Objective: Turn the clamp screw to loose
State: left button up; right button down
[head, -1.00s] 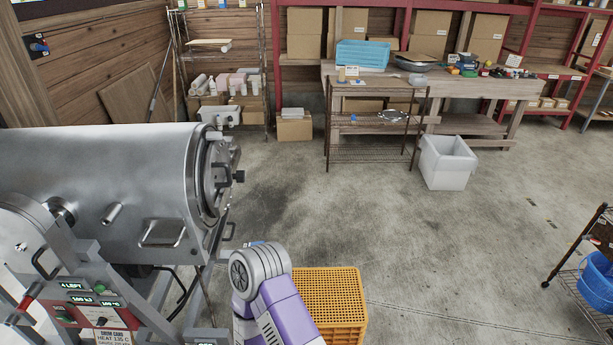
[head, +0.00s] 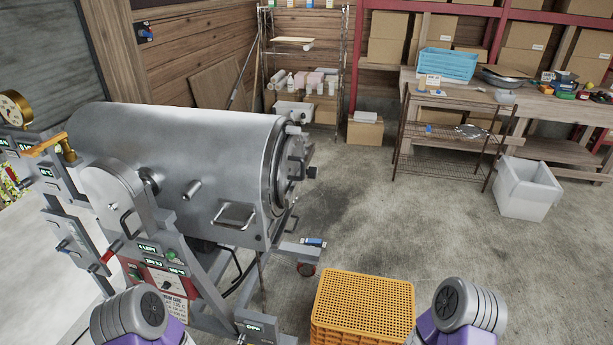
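The clamp screw appears to be the small dark knob (head: 311,172) sticking out of the clamp on the round end door (head: 290,168) of the steel drum (head: 185,160). It is small in the head view, and I cannot tell whether it is tight or loose. Only rounded grey and purple links of my two arms show at the bottom edge, one at left and one at right, both well apart from the clamp. Neither gripper is in view.
A yellow crate (head: 363,312) stands on the floor between my arms. The drum's frame has a control panel (head: 160,275) and an "OPN" sign (head: 262,328). A wire rack (head: 447,130) and white bin (head: 527,188) stand at right.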

aim_at(312, 172)
jog(key=z, duration=1.35)
jog(key=i, duration=0.9)
jog(key=u, duration=2.45)
